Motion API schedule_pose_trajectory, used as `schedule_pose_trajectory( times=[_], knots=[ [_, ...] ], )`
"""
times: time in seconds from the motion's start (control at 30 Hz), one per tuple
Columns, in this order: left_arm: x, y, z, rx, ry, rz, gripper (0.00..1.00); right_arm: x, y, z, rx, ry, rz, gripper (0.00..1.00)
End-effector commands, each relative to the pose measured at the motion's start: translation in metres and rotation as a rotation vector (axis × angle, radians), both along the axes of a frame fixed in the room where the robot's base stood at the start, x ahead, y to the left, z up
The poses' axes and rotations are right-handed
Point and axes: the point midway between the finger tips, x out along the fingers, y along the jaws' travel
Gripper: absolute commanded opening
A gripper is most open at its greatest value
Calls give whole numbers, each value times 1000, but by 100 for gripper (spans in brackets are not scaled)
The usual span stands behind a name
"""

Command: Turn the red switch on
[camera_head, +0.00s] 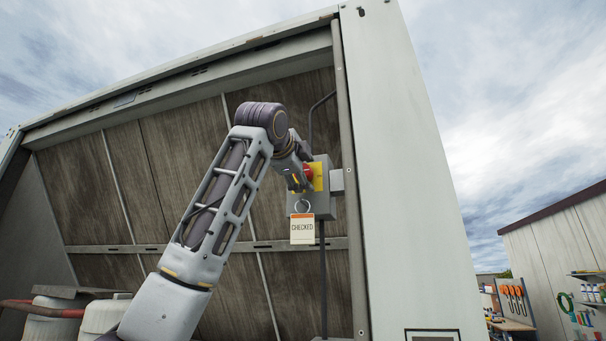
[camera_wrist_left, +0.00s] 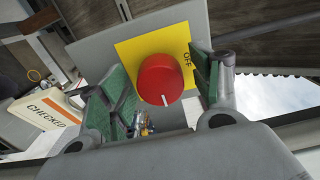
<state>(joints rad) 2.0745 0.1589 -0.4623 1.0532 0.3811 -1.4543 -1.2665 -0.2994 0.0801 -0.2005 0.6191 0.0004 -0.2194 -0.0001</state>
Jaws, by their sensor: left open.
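The red switch (camera_wrist_left: 160,80) is a round knob with a white mark at its lower edge in the left wrist view. It sits on a yellow plate (camera_wrist_left: 130,52) lettered OFF at the right. In the head view the red switch (camera_head: 309,172) is partly hidden by my left gripper (camera_head: 300,180), which is right at the grey switch box (camera_head: 325,205). In the left wrist view my left gripper (camera_wrist_left: 165,88) is open, with green-padded fingers on either side of the knob. I cannot tell whether the pads touch it. My right gripper is not in view.
A tag reading CHECKED (camera_head: 302,228) hangs from a ring below the switch. A tall pale panel (camera_head: 410,170) stands right of the box. White containers (camera_head: 50,318) are at lower left. A workbench with tools (camera_head: 512,305) stands far right.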

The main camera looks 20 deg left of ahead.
Motion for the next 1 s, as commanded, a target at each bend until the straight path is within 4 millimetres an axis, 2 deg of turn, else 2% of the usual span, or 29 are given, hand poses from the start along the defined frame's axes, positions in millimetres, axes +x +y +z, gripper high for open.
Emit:
schedule_pose_trajectory(
  times=[0.27, 0.8, 1.0],
  knots=[
    [-22, 1, 0, 0, -1, -1, 64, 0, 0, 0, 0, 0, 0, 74],
    [-92, 3, 0, 0, -1, 0, 64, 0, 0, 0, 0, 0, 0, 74],
    [-110, 3, 0, 0, -1, 0, 64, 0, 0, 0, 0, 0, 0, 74]
  ],
)
